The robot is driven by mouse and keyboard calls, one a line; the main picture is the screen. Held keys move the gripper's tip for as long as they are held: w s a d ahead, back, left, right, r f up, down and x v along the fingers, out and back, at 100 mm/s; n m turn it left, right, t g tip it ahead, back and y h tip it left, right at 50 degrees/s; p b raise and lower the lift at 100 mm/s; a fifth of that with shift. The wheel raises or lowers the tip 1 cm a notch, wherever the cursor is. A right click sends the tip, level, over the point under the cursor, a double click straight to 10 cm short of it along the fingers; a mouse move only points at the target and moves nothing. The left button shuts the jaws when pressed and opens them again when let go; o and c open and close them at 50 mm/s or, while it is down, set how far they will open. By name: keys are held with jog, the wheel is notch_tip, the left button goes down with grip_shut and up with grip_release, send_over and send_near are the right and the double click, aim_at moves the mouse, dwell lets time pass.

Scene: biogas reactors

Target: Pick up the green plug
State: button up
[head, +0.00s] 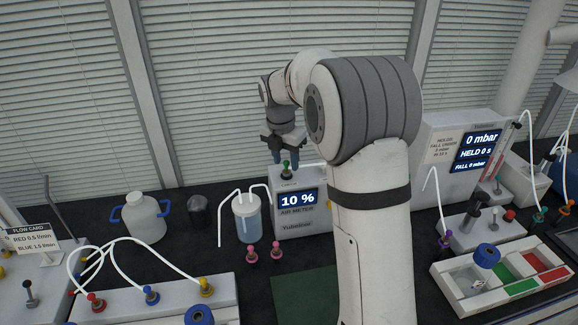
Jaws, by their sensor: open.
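A small green plug (286,168) stands upright on top of the white air meter (305,224), whose display reads 10 %. The plug's top shows at the level of the fingertips. I cannot tell whether it stands between the fingers or in front of them, and no contact is clear. My arm hides part of the meter's right side.
A clear container (247,219) with white tubes stands left of the meter. Two pink plugs (264,252) stand in front. A pressure unit (462,150) and a tray with coloured compartments (505,280) are at right. A green mat (305,297) is bare.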

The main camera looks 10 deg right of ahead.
jog(key=shift+f, duration=0.65)
jog(key=shift+c, duration=0.4)
grip_shut()
